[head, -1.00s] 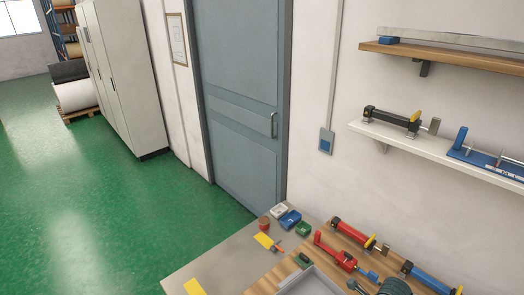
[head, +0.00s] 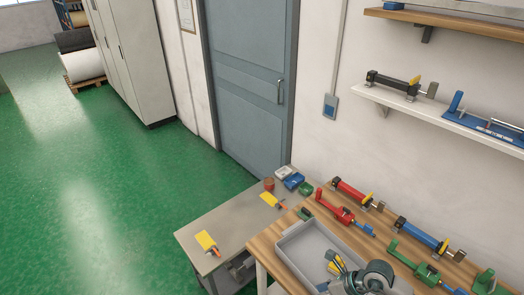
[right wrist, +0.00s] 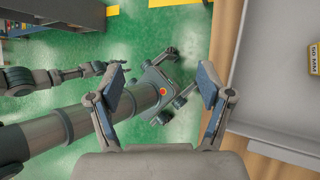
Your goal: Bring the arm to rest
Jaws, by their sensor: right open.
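My right gripper (right wrist: 162,88) is open in the right wrist view, its two dark blue-grey pads wide apart with nothing between them. Below the pads are green floor and grey parts of my own body. The grey tray (right wrist: 280,125) and the wooden bench edge lie to the right of the right-hand finger, apart from it. In the head view my right arm shows at the lower right, over the near end of the tray (head: 287,254); its fingertips are not clear there.
Red, blue and green clamp tools (head: 420,236) lie on the wooden bench (head: 262,243). A lower grey table (head: 215,222) holds yellow-topped items and small bins (head: 293,181). A wall shelf (head: 440,122) stands above. Green floor (head: 90,190) is open at left.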

